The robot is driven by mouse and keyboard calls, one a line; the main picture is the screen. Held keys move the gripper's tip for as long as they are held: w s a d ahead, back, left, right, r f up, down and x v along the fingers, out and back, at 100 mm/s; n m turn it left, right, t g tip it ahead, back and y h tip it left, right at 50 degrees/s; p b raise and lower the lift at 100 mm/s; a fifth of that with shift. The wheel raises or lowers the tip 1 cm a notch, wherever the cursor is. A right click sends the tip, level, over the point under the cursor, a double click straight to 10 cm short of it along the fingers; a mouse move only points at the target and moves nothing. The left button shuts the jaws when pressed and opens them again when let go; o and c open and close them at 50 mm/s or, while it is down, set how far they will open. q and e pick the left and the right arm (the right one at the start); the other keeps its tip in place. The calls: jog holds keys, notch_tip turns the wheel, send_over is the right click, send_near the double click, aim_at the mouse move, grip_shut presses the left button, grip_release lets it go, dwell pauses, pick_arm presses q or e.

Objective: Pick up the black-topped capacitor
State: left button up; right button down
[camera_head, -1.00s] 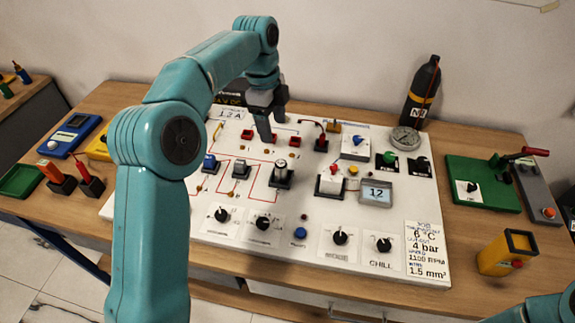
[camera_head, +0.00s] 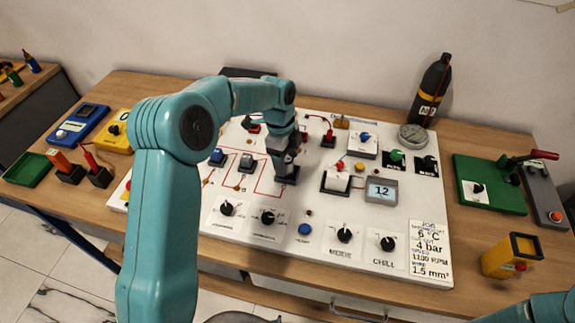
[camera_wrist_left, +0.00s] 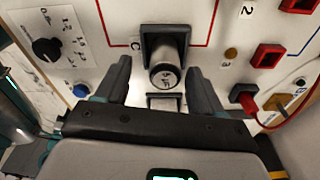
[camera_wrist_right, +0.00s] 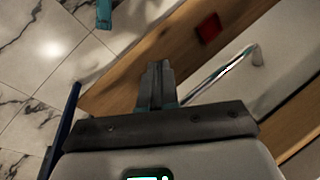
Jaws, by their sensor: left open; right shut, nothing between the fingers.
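In the left wrist view a cylindrical capacitor (camera_wrist_left: 166,72) with a pale marked end and dark rim stands in a black square holder (camera_wrist_left: 148,34). My left gripper (camera_wrist_left: 159,68) is open, with one finger on each side of it and gaps to both. In the head view the same gripper (camera_head: 285,170) points down over the holder right of the blue-topped part (camera_head: 217,157) and the dark-topped part (camera_head: 247,162), hiding most of the capacitor. Whether its top counts as black is unclear. My right gripper (camera_wrist_right: 155,75) is shut and empty, away from the board.
The white board (camera_head: 320,277) carries knobs, a display (camera_head: 381,191) and red sockets (camera_wrist_left: 267,55). A red plug (camera_wrist_left: 245,98) with a cable lies near one left finger. A black bottle (camera_head: 431,90) and gauge (camera_head: 412,136) stand behind.

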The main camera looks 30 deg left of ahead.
aim_at(287, 158)
pick_arm(q)
jog(key=f, duration=0.1)
jog(key=w+f, duration=0.1)
jog(key=f, duration=0.1)
jog(key=shift+a+f, duration=0.1)
jog(key=shift+s+r, duration=0.2)
jog(key=shift+s, duration=0.1)
jog(key=shift+s+d+r, duration=0.1)
jog(key=shift+s+d, duration=0.05)
jog(key=shift+d, duration=0.05)
jog(key=c, duration=1.1)
jog(key=shift+c, duration=0.2)
